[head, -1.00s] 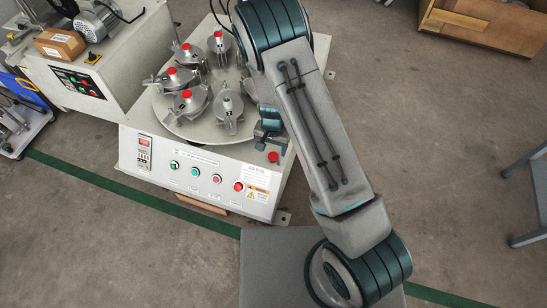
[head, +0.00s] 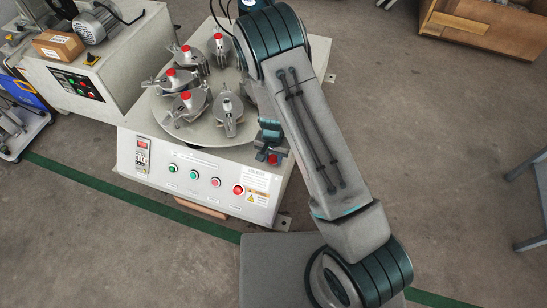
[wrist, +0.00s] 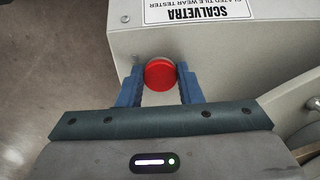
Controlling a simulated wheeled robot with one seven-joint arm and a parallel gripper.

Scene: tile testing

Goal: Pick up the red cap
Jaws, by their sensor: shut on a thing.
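The red cap (wrist: 160,76) is round and sits between the two blue fingers of my gripper (wrist: 160,71) in the wrist view. The fingers touch it on both sides and are shut on it. A thin pale rim shows at the cap's far edge, near the machine's panel with the black-lettered label. In the head view the red cap (head: 272,159) shows at the upper right corner of the machine's front, just below my gripper (head: 270,151). Its underside is hidden, so I cannot tell whether it is lifted clear.
The grey tile tester (head: 150,193) has a round table (head: 190,130) with several clamped holders bearing red knobs, some close left of my arm. Coloured buttons line its sloped front. A machine with a motor (head: 96,26) stands at the left. The floor at the right is mostly open.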

